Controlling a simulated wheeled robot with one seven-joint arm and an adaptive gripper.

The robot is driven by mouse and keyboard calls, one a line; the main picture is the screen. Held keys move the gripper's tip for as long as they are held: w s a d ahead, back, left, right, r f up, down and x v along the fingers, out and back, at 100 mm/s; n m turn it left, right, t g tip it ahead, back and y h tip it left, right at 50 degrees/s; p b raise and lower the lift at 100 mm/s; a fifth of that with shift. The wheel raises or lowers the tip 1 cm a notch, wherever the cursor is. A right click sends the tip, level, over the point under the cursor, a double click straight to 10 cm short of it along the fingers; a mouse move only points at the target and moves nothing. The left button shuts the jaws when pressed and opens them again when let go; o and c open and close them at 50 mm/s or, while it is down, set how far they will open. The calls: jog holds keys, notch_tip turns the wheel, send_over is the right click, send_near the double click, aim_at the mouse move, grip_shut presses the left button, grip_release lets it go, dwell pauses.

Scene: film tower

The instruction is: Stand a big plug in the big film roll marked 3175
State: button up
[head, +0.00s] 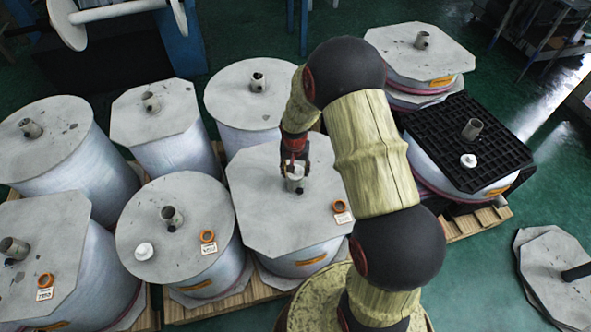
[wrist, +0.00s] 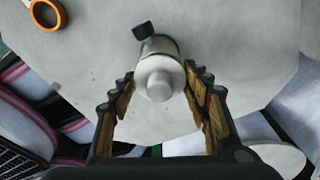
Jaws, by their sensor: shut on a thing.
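The big film roll (head: 263,215) under my gripper is wrapped in pale film and has a grey octagonal top board. An orange ring (head: 338,206) and a small number tag (head: 343,217) lie near its front right edge; the digits are too small to read surely. My gripper (head: 294,160) points down over the roll's centre, shut on a white plug (wrist: 158,85). The plug is upright, in line with the grey core tube (head: 295,185) and at its mouth. How deep it sits is hard to tell. The tube also shows in the wrist view (wrist: 160,45).
Other rolls with upright core tubes crowd the left. Loose white plugs lie on a front roll (head: 144,251) and on the black grid pallet (head: 468,160) at right. More tags and orange rings (head: 207,236) lie on neighbouring rolls. Green floor (head: 480,270) is free at right.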

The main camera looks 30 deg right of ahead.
jog(key=o, duration=1.2)
jog(key=r, duration=0.8)
jog(key=s+r, duration=0.1)
jog(key=r, duration=0.3)
jog(key=shift+s+a, duration=0.1)
jog(key=shift+a, duration=0.3)
jog(key=shift+f, duration=0.1)
